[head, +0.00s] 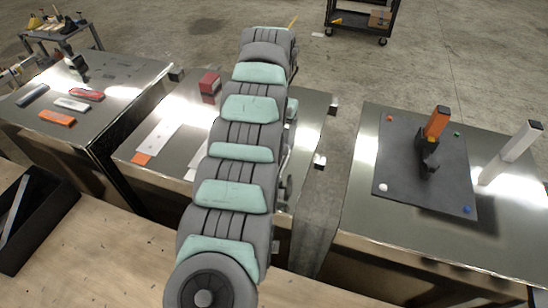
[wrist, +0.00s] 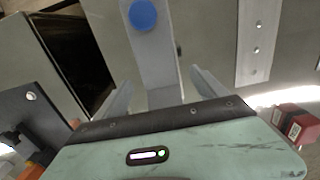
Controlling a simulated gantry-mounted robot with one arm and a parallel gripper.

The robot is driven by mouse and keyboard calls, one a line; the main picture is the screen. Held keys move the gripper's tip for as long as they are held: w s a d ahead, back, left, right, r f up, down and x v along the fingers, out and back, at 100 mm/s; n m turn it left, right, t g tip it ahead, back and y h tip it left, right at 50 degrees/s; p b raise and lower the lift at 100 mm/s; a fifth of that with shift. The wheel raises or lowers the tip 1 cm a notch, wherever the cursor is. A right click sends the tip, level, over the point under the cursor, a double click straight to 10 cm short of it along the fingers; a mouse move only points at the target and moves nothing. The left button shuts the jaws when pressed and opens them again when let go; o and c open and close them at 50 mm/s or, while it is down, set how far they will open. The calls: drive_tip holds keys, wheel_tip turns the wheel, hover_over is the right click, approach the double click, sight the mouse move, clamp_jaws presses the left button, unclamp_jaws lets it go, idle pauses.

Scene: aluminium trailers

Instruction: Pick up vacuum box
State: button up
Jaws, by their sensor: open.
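No label names a vacuum box. A small red box (head: 210,84) stands at the back of the middle metal table. It also shows in the wrist view (wrist: 295,122) at the right edge, with a pale label. My gripper (wrist: 160,92) is open, its two fingers apart. A pale grey bar with a blue disc (wrist: 143,14) shows between and beyond the fingers; I cannot tell whether they touch it. The red box is well to the side of the fingers. In the head view my arm hides the gripper and part of the middle table.
Pale plates (head: 158,139) lie on the middle table (head: 310,110). The right table has a dark mat (head: 395,165), an orange-and-black tool (head: 434,135) and a white upright piece (head: 511,150). The left table holds a red tool (head: 87,94) and several other items. Gaps separate the tables.

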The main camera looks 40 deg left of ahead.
drive_tip(key=shift+f, duration=0.4)
drive_tip(key=shift+s+f, duration=0.15)
drive_tip(key=shift+f, duration=0.4)
drive_tip(key=f+p, duration=0.1)
drive_tip(key=f, duration=0.2)
drive_tip(key=shift+d, duration=0.2)
drive_tip(key=shift+f, duration=0.5)
drive_tip(key=shift+c, duration=0.3)
clamp_jaws()
